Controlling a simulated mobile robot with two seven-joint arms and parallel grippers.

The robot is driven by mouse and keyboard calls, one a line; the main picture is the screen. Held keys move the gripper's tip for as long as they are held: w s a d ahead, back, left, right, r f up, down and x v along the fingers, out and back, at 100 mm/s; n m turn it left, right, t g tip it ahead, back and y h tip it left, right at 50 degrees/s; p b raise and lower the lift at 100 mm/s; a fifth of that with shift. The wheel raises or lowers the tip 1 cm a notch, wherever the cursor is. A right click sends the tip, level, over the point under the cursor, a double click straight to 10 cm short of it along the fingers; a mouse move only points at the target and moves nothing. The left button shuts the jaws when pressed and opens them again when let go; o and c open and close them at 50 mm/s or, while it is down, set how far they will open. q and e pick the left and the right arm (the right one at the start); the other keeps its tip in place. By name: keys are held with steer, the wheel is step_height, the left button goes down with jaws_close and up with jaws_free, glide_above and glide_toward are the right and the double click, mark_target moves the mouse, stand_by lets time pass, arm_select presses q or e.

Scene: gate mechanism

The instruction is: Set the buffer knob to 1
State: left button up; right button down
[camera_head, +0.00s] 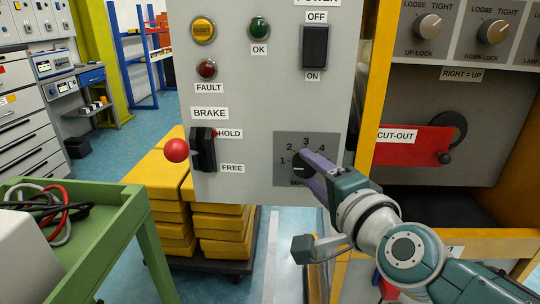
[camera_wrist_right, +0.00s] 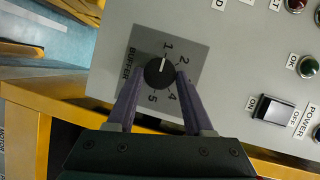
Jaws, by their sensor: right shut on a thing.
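The buffer knob (camera_wrist_right: 160,72) is a round black dial on a dark grey plate (camera_wrist_right: 136,48) marked with numbers. In the right wrist view its white pointer mark aims toward the 1. My right gripper (camera_wrist_right: 160,73) has its two purple fingers on either side of the knob and is shut on it. In the head view the knob (camera_head: 301,171) shows partly, at the lower right of the grey control panel (camera_head: 235,110), with the purple fingers (camera_head: 314,168) covering some of it. One finger hides part of the numbering in the wrist view. My left gripper is not in view.
A brake lever with a red ball (camera_head: 177,150) juts from the panel's left side. A power switch (camera_head: 315,46) is above the knob. A red cut-out handle (camera_head: 414,145) is at the right. A green cart (camera_head: 120,215) and stacked yellow blocks (camera_head: 160,185) stand at the left.

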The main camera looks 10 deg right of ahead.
steer(key=shift+c, duration=1.4)
jaws_free()
steer(key=shift+s, duration=0.1)
steer(key=shift+s+r+p, duration=0.15)
steer(key=shift+s+p, duration=0.15)
steer(key=s+d+r+p, duration=0.1)
steer(key=s+p, duration=0.1)
steer(key=s, duration=0.7)
